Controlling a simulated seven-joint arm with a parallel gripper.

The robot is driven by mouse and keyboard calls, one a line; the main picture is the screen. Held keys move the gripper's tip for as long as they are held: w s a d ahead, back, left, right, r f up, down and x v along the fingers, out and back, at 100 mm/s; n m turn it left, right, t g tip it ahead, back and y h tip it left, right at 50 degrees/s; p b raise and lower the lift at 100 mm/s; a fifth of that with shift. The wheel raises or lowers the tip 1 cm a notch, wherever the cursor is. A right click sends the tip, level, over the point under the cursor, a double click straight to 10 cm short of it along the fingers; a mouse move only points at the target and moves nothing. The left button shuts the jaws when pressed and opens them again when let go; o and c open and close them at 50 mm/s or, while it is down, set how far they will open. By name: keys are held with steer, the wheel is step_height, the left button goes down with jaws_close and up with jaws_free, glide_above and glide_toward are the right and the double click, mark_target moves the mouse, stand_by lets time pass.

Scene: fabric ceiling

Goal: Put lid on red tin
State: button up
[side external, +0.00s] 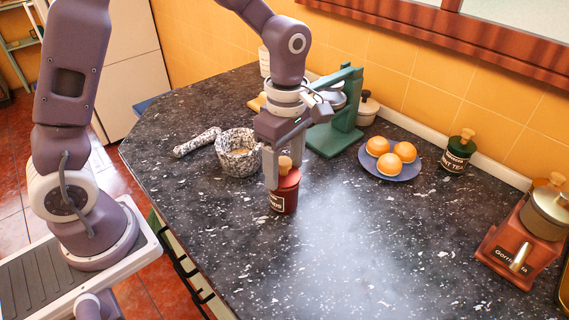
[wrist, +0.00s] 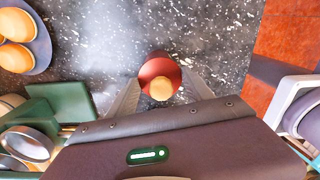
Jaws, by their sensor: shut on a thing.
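The red tin (side external: 284,199) stands upright on the dark speckled counter, with part of a white-lettered label showing. Its red lid (side external: 288,178), with a round wooden knob (side external: 286,163), is right at the top of the tin. I cannot tell whether it is fully seated or slightly above. My gripper (side external: 283,179) points down and is shut on the lid, with one finger in front at its left side. In the wrist view the lid (wrist: 158,67) and knob lie between the two fingers of my gripper (wrist: 161,82). The tin body is mostly hidden below the lid there.
A speckled mortar (side external: 239,160) and pestle (side external: 198,142) lie left of the tin. A green stand (side external: 338,125) is behind. A blue plate (side external: 403,171) of oranges, a dark green jar (side external: 457,153) and a red grinder (side external: 518,243) are right. The front counter is clear.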

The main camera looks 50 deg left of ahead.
steer(key=shift+f, duration=0.35)
stand_by(0.3)
steer(key=shift+a+f, duration=0.1)
steer(key=shift+f, duration=0.1)
steer(key=o, duration=1.7)
steer(key=shift+r, duration=3.55)
